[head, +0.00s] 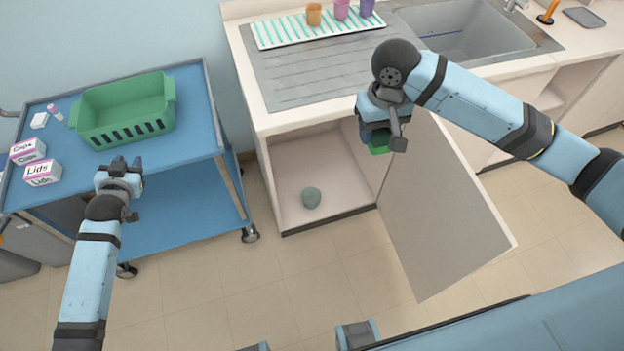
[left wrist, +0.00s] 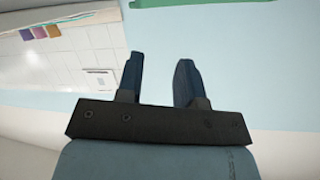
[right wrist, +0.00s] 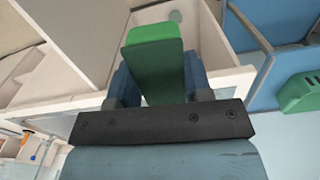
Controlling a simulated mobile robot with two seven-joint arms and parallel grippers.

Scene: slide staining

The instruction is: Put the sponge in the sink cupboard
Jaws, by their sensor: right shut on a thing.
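The sponge (right wrist: 156,70) is a green block, held between the fingers of my right gripper (right wrist: 155,85) in the right wrist view. In the head view, my right gripper (head: 376,138) is in front of the sink cupboard's opening, near the door's hinge side, and only a little of the sponge (head: 379,150) shows below it. The sink cupboard (head: 330,165) is open under the draining board, its pale door (head: 440,205) swung out to the right.
A round grey-green object (head: 311,197) sits on the cupboard floor, with bare room around it. A blue trolley (head: 195,100) at left bears a green basket (head: 125,110) and boxes (head: 42,172). Cups (head: 340,10) stand on a striped mat (head: 290,32) by the sink (head: 465,30).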

